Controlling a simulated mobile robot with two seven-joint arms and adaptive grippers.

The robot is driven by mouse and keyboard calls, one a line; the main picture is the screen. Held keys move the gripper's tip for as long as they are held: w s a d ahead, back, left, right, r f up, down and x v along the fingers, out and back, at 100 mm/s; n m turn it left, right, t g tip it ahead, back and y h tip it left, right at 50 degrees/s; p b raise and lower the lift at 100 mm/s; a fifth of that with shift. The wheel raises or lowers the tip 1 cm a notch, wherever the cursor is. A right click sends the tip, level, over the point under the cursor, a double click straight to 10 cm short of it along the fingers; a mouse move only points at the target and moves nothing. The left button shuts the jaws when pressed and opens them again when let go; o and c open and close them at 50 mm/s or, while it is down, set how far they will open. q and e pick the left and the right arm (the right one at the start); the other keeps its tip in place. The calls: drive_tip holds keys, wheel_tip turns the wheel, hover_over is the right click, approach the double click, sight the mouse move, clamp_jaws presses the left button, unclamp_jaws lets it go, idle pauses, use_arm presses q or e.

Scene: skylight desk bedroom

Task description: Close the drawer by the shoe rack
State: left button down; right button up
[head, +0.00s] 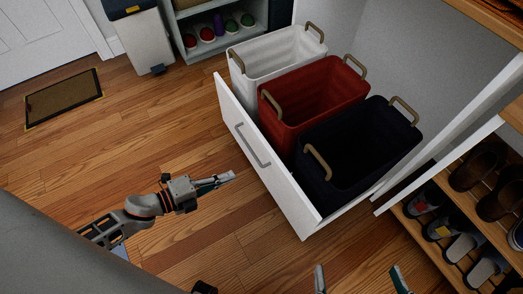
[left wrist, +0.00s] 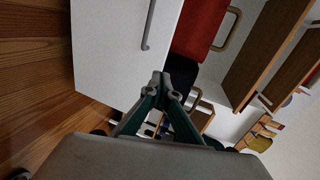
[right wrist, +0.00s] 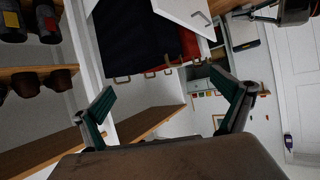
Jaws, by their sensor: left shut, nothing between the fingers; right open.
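The white drawer (head: 268,170) stands pulled out, with a grey bar handle (head: 252,146) on its front. Inside it are a white basket (head: 262,58), a red basket (head: 318,92) and a dark basket (head: 372,135). My left gripper (head: 229,177) is shut and empty, a little in front of the drawer front, below the handle in the picture. The drawer front (left wrist: 120,50) also shows ahead of it in the left wrist view. My right gripper (head: 357,281) is open and empty near the bottom edge, between the drawer and the shoe rack (head: 405,213).
The shoe rack at the right holds several shoes. A doormat (head: 64,98) and a bin (head: 144,42) stand at the back left, with a low shelf (head: 218,46) of balls or similar items behind. The wooden floor left of the drawer is clear.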

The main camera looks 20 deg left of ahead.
use_arm(q)
drive_tip(key=f, duration=0.1)
drive_tip(key=m+b, duration=0.1)
drive_tip(key=b, duration=0.1)
approach(271, 158)
drive_tip(key=f, duration=0.1)
drive_tip(key=x, duration=0.3)
drive_tip(key=r+x, duration=0.1)
drive_tip(key=x, duration=0.1)
drive_tip(key=shift+d, duration=0.1)
drive_tip(key=shift+w+d+f, duration=0.1)
drive_tip(key=shift+w+d, duration=0.3)
drive_tip(key=shift+w, duration=0.1)
use_arm(e)
drive_tip(key=a, duration=0.1)
drive_tip(key=a+m, duration=0.2)
drive_tip(key=shift+s+f+y, duration=0.15)
drive_tip(key=shift+s+y, duration=0.15)
drive_tip(key=shift+d, duration=0.15)
